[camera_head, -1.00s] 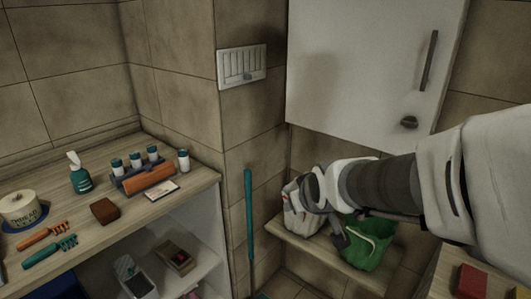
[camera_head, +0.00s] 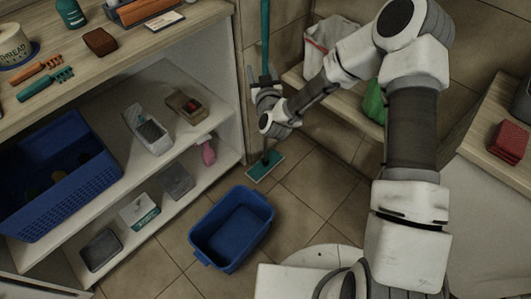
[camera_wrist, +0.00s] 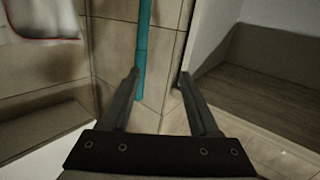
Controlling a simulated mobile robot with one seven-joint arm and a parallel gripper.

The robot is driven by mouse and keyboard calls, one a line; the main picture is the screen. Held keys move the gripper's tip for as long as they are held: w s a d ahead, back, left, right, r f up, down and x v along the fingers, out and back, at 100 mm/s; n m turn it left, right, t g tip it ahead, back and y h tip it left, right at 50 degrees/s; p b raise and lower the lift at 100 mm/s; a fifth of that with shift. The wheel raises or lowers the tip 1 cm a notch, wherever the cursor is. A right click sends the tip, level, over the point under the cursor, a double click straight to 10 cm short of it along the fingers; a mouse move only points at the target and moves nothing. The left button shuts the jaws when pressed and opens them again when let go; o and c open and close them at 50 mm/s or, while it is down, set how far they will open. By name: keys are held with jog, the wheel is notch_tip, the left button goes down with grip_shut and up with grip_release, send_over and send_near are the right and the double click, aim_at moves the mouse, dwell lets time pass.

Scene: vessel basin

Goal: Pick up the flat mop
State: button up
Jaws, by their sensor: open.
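The flat mop stands upright in the corner beside the shelf unit. Its teal handle (camera_head: 265,40) runs up the wall and its flat teal head (camera_head: 265,166) rests on the floor. My gripper (camera_head: 266,85) is at the handle's height in the head view, and the arm hides part of the handle there. In the wrist view the teal handle (camera_wrist: 143,45) shows beyond and between the fingertips, nearer the left one. My gripper (camera_wrist: 158,80) is open, with nothing clasped between its fingers.
A shelf unit (camera_head: 228,120) stands close on the left, holding a blue basket (camera_head: 60,205) and several small items. A blue tub (camera_head: 232,228) is on the floor. A bench (camera_head: 345,108) with a white bag (camera_head: 325,38) and a green bag (camera_head: 375,102) is on the right.

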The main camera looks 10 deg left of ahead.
notch_tip(320, 180, down, 4)
jog(key=d+m+t+h+b, duration=0.1)
jog(key=m+h, duration=0.1)
jog(key=b, duration=0.3)
send_near(265, 53)
jog(key=w, duration=0.2)
jog(key=w+a, duration=0.1)
jog(key=w, duration=0.2)
jog(key=shift+a, duration=0.1)
jog(key=shift+w, duration=0.4)
jog(key=w+b, duration=0.2)
jog(key=w, duration=0.1)
jog(key=shift+w, duration=0.35)
jog(key=shift+w+a+r, duration=0.15)
jog(key=shift+w, duration=0.6)
grip_shut()
jog(key=shift+r, duration=0.1)
